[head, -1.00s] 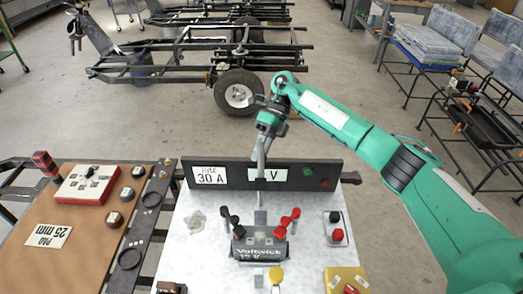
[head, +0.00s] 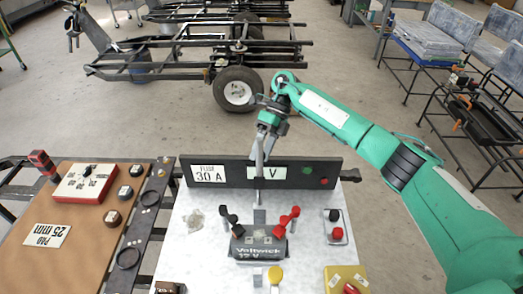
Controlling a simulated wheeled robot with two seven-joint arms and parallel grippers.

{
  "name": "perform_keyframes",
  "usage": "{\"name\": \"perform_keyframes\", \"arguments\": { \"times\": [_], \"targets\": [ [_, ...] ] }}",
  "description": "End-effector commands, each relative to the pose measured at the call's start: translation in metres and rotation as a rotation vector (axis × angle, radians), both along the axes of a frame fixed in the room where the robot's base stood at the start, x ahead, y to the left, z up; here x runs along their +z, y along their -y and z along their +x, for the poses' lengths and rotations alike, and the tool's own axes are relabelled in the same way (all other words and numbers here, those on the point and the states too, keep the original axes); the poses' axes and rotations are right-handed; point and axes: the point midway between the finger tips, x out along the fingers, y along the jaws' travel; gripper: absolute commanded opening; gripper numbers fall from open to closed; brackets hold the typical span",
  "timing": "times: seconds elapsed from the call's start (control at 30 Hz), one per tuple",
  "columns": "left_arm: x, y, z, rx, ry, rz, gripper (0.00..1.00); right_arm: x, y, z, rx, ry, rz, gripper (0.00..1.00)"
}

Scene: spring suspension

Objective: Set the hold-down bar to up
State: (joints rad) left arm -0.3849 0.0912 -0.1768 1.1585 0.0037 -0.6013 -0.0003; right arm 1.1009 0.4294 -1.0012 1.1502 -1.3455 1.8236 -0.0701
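The black battery labelled Voltwick 12 V (head: 258,248) sits on the pale bench top (head: 190,255). Behind it a narrow grey bar (head: 259,182) stands roughly upright in front of the black panel (head: 225,174), partly covering the panel's middle label. I take this to be the hold-down bar; its lower end is near the grey piece behind the battery. My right gripper (head: 263,143) points down at the bar's top end, above the panel. Its fingers are close to the bar, but whether they grip it is too small to tell. My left gripper is out of view.
Black clamps (head: 231,222) and red clamps (head: 287,220) flank the battery. A yellow round knob (head: 275,275) is in front. A switch plate (head: 336,228) and yellow block (head: 345,279) are at right. A brown board (head: 75,235) is at left.

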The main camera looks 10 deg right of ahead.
Motion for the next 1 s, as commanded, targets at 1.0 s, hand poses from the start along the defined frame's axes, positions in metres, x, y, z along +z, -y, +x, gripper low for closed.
{"name": "perform_keyframes", "arguments": {
  "times": [1.0],
  "targets": [
    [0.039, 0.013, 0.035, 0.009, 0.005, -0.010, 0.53, 0.100, 0.063, 0.066, -0.001, 0.001, -0.002, 0.50]
  ]
}}
